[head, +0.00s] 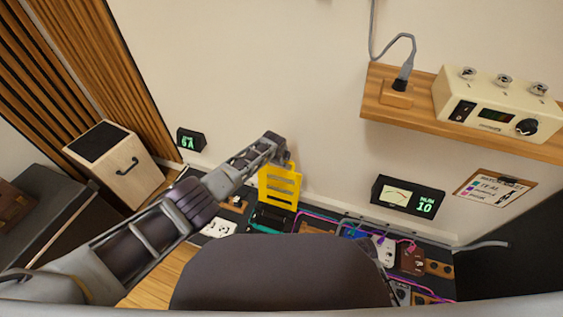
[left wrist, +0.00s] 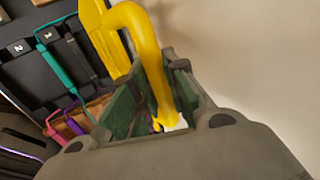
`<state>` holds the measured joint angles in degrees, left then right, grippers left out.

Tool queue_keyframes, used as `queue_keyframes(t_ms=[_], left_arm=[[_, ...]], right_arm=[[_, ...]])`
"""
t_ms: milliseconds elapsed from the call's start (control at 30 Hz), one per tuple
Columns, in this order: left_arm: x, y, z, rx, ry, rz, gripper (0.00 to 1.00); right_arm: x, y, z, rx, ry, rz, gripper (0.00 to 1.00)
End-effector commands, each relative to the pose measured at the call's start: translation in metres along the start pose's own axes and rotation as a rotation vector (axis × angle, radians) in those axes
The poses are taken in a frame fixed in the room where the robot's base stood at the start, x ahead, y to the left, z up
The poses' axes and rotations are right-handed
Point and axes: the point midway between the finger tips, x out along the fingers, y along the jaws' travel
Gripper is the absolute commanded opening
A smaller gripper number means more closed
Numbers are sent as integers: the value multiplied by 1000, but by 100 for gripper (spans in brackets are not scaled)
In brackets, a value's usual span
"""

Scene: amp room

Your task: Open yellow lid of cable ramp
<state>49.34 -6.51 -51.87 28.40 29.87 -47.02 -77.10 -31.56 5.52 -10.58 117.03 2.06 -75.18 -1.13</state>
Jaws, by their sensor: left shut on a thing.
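The yellow lid (head: 279,188) stands raised, roughly upright, above the dark cable ramp (head: 268,220) near the wall in the head view. My left gripper (head: 283,159) is at the lid's top edge. In the left wrist view, the gripper (left wrist: 158,115) is shut on the lid's curved yellow handle (left wrist: 146,40), which passes between the green finger pads. Part of the slotted lid (left wrist: 104,38) shows behind the handle. The dark ramp bed (left wrist: 30,68) with teal and grey cables in it shows at the left. My right gripper is out of view.
Pedals (head: 411,258) and pink cables lie right of the ramp. A meter box (head: 408,197) reading 10 and a clipboard (head: 495,187) are at the wall. A wooden shelf (head: 420,108) holds a cream amplifier unit (head: 496,103). A speaker box (head: 115,165) stands at left.

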Motion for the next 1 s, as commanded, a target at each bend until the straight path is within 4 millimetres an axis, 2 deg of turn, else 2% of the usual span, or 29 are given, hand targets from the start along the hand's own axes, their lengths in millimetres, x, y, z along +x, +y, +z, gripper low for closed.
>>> queue_keyframes(t_ms=[333,367,500,1000], left_arm=[[-1,-2,0,5,0,-3,0],[-1,-2,0,5,0,-3,18],[-1,-1,0,3,0,-2,36],[-1,0,0,1,0,-1,37]], right_arm=[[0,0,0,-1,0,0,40],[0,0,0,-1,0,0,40],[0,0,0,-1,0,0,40],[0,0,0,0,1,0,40]])
